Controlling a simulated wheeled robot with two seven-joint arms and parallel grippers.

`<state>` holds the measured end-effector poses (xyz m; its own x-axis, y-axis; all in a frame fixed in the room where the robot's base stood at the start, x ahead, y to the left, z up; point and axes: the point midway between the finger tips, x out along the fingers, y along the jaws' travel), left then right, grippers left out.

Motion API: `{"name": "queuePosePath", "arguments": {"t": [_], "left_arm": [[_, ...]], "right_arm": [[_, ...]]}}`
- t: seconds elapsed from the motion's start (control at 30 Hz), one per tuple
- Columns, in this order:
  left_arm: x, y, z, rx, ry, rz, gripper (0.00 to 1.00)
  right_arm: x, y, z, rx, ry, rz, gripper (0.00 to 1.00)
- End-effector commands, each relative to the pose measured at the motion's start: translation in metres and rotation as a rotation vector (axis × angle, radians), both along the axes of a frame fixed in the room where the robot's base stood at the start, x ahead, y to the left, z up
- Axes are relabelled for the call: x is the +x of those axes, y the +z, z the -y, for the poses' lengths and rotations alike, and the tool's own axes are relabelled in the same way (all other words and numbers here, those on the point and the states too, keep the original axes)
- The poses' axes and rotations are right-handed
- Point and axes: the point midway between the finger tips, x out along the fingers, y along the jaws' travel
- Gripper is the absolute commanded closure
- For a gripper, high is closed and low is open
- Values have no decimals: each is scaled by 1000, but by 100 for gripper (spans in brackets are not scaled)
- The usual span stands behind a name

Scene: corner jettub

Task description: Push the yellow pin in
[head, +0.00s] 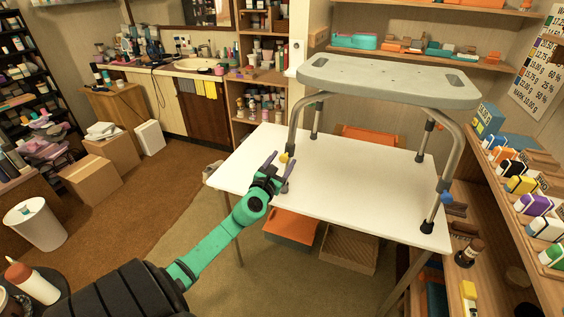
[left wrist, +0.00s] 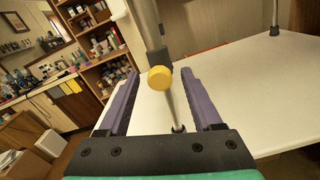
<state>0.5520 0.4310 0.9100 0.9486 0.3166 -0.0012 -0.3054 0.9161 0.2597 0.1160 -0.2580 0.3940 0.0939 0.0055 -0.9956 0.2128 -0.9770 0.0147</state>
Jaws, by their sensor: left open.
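The yellow pin (head: 284,158) is a small round knob on the near left leg of the grey shower stool (head: 390,82), low on the leg. In the left wrist view the yellow pin (left wrist: 159,77) shows large, ahead of and between the two purple fingers. My left gripper (head: 278,167) is open and empty, close in front of the pin; the left wrist view shows its spread fingers (left wrist: 160,95) with no visible contact. The leg (left wrist: 172,105) runs down behind the pin. My right gripper is not in view.
The stool stands on a white table (head: 340,185) with clear room under and in front of it. A blue pin (head: 446,198) sits on the near right leg. Shelves with boxes (head: 520,185) stand close on the right. Orange (head: 290,227) and brown boxes lie under the table.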

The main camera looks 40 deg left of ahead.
Motion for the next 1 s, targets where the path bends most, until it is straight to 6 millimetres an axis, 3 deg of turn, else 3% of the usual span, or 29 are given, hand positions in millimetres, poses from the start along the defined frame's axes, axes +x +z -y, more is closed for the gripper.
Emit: {"name": "queuePosePath", "arguments": {"t": [0.13, 0.3, 1.0], "left_arm": [[0, 0, 0, 0, 0, 0, 38], [0, 0, 0, -1, 0, 0, 100], [-1, 0, 0, -1, 0, 0, 100]], "right_arm": [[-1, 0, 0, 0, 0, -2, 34], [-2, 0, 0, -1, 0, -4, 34], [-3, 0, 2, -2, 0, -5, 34]]}}
